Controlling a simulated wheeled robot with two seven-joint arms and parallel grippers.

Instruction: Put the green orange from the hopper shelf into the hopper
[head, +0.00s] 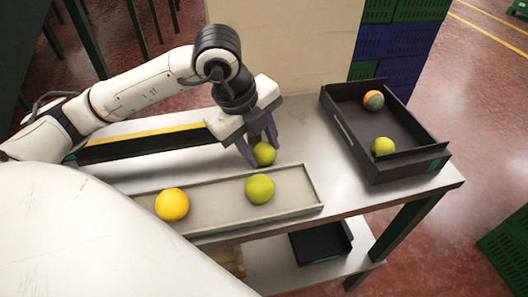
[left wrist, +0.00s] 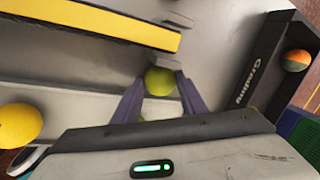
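My left gripper (head: 260,155) has its two purple fingers around a green orange (head: 264,153), beyond the far wall of the pale tray. In the left wrist view the green orange (left wrist: 160,81) sits between the fingertips (left wrist: 160,82), which touch its sides. Whether it is clear of the surface beneath I cannot tell. The long pale tray (head: 312,193), perhaps the hopper shelf, holds a yellow orange (head: 172,204) and another green orange (head: 260,189). A long black piece with a yellow top edge (head: 150,137) lies behind it. Which part is the hopper is unclear. My right gripper is out of view.
A black box (head: 345,131) on the table's right holds an orange-and-green fruit (head: 373,100) and a yellow-green one (head: 383,147). Its wall bears lettering in the left wrist view. Another black tray (head: 325,254) sits on the lower shelf. Stacked crates (head: 395,40) stand behind.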

